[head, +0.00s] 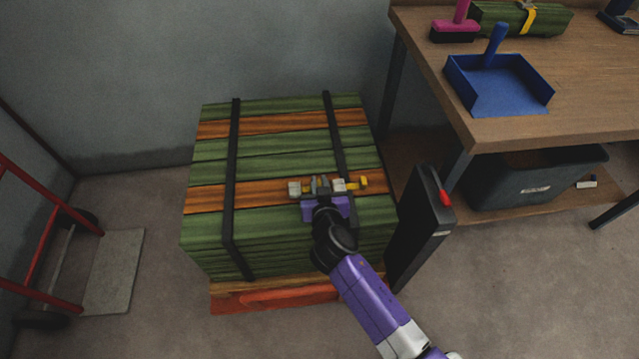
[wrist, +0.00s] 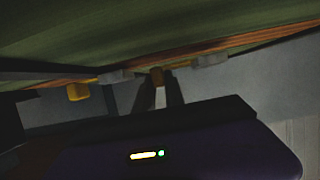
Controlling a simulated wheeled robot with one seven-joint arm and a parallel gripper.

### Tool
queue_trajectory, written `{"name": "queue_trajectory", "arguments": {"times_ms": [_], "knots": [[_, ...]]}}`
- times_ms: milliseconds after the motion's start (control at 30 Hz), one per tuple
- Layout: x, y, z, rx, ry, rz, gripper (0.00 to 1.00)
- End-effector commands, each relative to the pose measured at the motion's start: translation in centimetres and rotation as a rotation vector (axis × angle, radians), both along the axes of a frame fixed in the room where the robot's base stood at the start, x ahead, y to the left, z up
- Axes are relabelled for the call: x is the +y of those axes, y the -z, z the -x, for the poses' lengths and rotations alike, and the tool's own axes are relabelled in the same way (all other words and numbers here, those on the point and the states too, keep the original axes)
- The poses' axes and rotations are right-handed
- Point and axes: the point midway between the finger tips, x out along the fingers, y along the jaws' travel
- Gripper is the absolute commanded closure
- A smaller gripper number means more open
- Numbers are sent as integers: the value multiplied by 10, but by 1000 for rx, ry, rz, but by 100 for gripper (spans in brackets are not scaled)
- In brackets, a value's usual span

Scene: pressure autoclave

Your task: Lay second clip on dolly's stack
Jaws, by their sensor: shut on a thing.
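The stack of green and orange boards (head: 270,148) sits on the dolly (head: 275,299), whose orange-red base shows below its front edge. My gripper (head: 323,186) is over the stack's front right part, shut on a clip. The clip's pale grey block (head: 295,189) sticks out left of the fingers, and a yellow piece (head: 361,182) sticks out to the right. In the wrist view, the grey and yellow clip (wrist: 118,76) lies across the fingertips (wrist: 158,84), close to the board surface. I cannot tell whether it touches the boards. No separate clip is clear on the stack.
Two black straps (head: 232,180) cross the stack. A dark upright panel with a red knob (head: 420,228) stands at its right. A workbench (head: 580,95) holds a blue dustpan (head: 500,84) and a yellow-strapped green bundle (head: 500,19). A red hand truck (head: 45,250) stands left.

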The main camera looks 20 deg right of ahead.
Motion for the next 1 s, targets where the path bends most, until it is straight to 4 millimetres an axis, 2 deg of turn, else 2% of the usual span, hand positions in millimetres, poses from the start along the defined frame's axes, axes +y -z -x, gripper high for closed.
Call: {"name": "queue_trajectory", "arguments": {"times_ms": [400,433,500,533,833,1000], "knots": [[0,8,0,0,0,0,100],[0,6,0,0,0,0,80],[0,6,0,0,0,0,66],[0,6,0,0,0,0,64],[0,5,0,0,0,0,64],[0,-4,0,1,0,0,64]]}}
